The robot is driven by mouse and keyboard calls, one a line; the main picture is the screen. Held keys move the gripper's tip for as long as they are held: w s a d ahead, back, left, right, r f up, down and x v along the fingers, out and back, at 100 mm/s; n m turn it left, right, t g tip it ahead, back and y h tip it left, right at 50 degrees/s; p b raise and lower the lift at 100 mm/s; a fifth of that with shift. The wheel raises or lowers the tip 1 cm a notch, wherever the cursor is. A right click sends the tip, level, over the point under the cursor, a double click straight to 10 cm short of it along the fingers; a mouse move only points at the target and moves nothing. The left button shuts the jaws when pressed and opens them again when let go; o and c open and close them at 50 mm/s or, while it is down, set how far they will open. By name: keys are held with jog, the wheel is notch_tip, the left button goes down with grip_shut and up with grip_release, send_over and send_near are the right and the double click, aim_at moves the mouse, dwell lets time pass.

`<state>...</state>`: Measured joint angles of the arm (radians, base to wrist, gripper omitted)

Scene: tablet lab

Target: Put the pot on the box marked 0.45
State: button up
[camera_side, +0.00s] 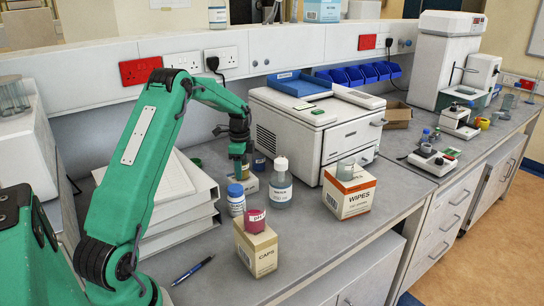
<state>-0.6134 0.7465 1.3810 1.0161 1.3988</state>
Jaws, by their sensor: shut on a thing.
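My gripper (240,158) points down behind the bottles near the middle of the bench. It is shut on a small yellowish pot (242,172), partly hidden by the fingers. A low pale box (249,186) is directly below the pot. Its print is too small to read, and I cannot tell whether the pot touches it. A tan CAPS box (256,252) stands in front with a pink-lidded pot (256,220) on top. A WIPES box (349,196) stands to the right with a grey-green pot (345,170) on top. I cannot read 0.45 on any box.
A blue-capped white bottle (236,199) and a clear squeeze bottle (281,184) stand close in front of the gripper. A blue pot (259,161) is just behind. A white machine (318,125) stands behind right, stacked white binders (170,205) left. A pen (193,270) lies on open bench.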

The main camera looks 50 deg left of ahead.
jog(key=shift+f, duration=0.1)
jog(key=o, duration=1)
notch_tip(320, 180, up, 12)
dwell(0.5)
dwell(0.5)
